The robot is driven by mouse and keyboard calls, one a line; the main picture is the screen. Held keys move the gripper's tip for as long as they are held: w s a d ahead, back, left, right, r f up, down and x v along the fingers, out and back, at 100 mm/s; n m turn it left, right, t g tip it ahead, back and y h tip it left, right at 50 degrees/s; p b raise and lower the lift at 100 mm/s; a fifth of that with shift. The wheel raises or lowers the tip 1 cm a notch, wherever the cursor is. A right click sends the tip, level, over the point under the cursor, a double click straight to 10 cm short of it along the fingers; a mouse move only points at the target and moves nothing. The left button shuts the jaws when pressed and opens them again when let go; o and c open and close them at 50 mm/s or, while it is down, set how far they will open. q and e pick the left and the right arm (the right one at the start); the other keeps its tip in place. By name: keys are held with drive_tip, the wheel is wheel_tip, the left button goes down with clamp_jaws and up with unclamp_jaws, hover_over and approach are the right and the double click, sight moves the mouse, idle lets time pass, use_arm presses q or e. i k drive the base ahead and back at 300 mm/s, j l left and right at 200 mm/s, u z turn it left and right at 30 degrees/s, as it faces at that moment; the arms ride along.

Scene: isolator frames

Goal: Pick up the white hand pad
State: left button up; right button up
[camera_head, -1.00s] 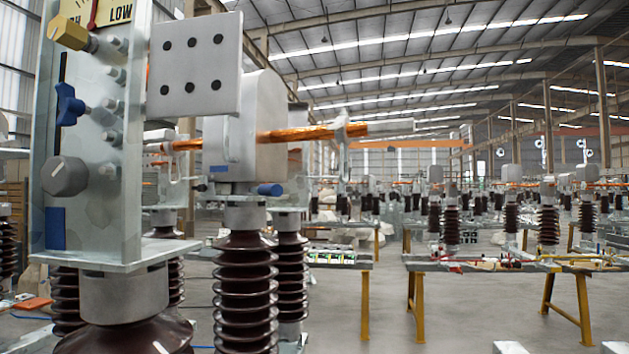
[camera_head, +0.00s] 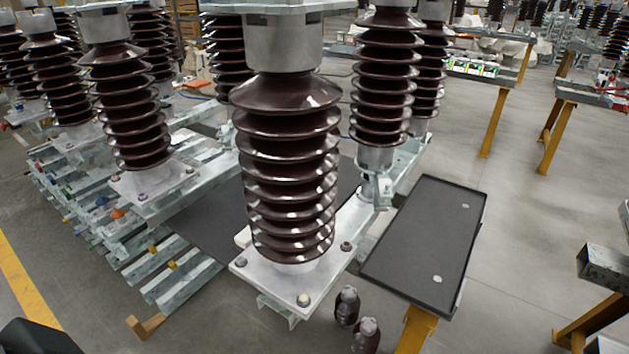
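I cannot pick out a white hand pad for certain. Two small whitish round pieces lie on a black tray (camera_head: 420,235) right of centre: one piece (camera_head: 466,206) near its far right side, the other piece (camera_head: 437,279) nearer its front. They are too small to identify. A pale block (camera_head: 243,237) shows partly behind the large brown insulator (camera_head: 288,170), on the pale base plate (camera_head: 255,275); most of it is hidden. Neither of my grippers can be made out in the view.
More ribbed insulators (camera_head: 125,105) stand on metal rails at the left. Two small dark insulators (camera_head: 347,305) stand below the base plate. Yellow-legged benches (camera_head: 490,125) stand at the back right. Grey floor is open right of the tray. A dark shape (camera_head: 40,338) fills the bottom left corner.

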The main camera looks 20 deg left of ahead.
sight(242, 240)
drive_tip(key=j+z, duration=0.25)
drive_tip(key=j, duration=0.35)
drive_tip(key=k+j+z, duration=0.2)
drive_tip(key=j, duration=0.35)
drive_tip(key=j+z, duration=0.25)
drive_tip(key=j, duration=0.3)
